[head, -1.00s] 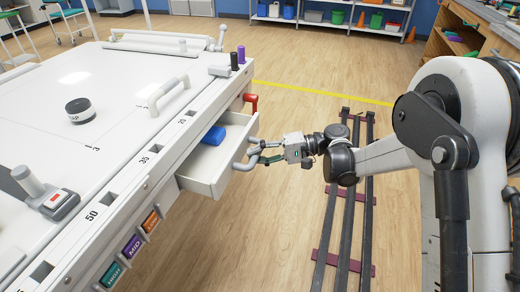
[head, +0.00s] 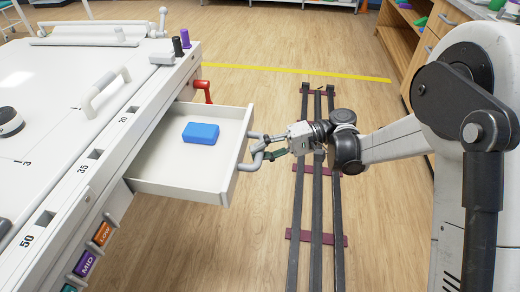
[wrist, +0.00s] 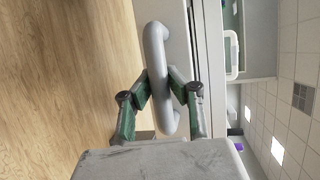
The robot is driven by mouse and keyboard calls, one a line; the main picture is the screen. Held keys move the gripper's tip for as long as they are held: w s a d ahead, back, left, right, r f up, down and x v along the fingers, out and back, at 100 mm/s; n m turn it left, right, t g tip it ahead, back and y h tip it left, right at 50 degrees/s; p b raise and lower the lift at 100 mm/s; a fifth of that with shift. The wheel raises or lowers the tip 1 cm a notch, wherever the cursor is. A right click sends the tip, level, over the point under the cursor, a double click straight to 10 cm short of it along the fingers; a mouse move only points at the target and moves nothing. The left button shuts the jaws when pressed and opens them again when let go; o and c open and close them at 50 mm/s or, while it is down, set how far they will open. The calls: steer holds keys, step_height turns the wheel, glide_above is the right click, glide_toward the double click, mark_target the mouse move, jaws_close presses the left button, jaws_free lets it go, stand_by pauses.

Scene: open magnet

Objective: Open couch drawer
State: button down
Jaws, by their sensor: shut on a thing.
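The couch drawer (head: 165,183) is white and stands well out from the side of the white couch (head: 75,160). A blue block (head: 200,133) lies inside it. The drawer's grey bar handle (head: 252,158) is on its front face, and it also shows in the wrist view (wrist: 157,60). My gripper (head: 268,148) is shut on this handle. In the wrist view its green-padded fingers (wrist: 165,88) press on the handle from both sides.
Dark floor rails (head: 295,215) run to the right of the drawer. A red lever (head: 203,88) sticks out of the couch beyond the drawer. Labelled coloured tabs (head: 103,233) sit on the couch side nearer me. Wood floor between drawer and rails is clear.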

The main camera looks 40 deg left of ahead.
steer(key=c, duration=1.6)
jaws_free()
steer(key=shift+w, duration=0.1)
steer(key=v, duration=1.1)
steer(key=shift+w+d+r, duration=0.15)
steer(key=shift+w+d, duration=0.1)
steer(key=shift+w, duration=0.05)
